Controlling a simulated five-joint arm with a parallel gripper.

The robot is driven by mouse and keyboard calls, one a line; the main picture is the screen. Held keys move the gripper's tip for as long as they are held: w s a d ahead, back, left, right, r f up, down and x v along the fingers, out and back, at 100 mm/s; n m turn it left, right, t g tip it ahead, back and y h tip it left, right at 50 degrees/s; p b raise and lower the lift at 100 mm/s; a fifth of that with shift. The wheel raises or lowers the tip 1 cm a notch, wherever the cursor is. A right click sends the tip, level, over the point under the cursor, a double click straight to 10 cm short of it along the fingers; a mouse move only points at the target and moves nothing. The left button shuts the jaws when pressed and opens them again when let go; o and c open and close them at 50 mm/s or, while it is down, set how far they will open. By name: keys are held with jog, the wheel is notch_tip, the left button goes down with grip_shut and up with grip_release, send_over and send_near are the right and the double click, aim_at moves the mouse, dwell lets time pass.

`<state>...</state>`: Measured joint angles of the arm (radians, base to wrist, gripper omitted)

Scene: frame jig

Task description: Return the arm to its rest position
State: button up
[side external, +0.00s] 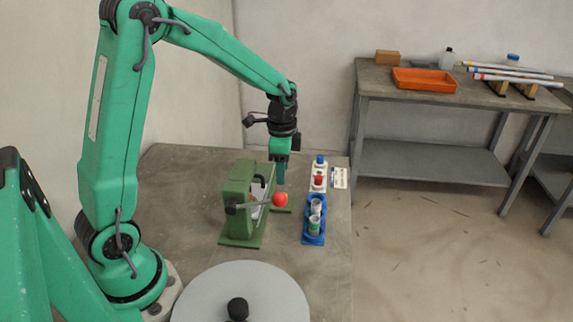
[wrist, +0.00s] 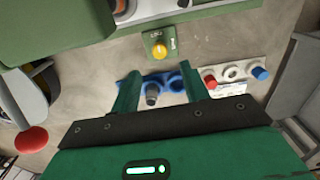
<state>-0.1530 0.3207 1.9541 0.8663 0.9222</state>
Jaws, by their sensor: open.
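My gripper (side external: 281,180) points down at the end of my green arm, above the bench and beside a green lever press (side external: 239,202). Its fingers are apart, and nothing shows held between them. In the wrist view my gripper (wrist: 160,88) has its two green fingers spread, with a blue holder (wrist: 171,82) lying beyond them. In the side view the blue holder (side external: 314,239) stands on the bench with cup-like parts in it, to the right of the press. A red ball knob (side external: 280,199) on the press lever is just below my fingertips in the picture.
A white block (side external: 319,184) with red and blue caps is behind the holder. A grey disc (side external: 205,300) with a black knob is at the front. The wrist view shows a yellow button (wrist: 158,51). Another bench (side external: 375,98) with an orange tray (side external: 424,85) stands back right.

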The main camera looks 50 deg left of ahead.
jog(key=shift+r, duration=0.1)
jog(key=s+d+r+n+t, duration=0.2)
jog(key=s+d+r+n, duration=0.1)
jog(key=s+r, duration=0.4)
jog(key=s+d+r+n+t, duration=0.3)
jog(key=s+r+n, duration=0.2)
jog(key=s, duration=0.6)
jog(key=shift+s+d+r+n+t, duration=0.2)
jog(key=shift+r+n+t, duration=0.15)
jog(key=shift+r, duration=0.75)
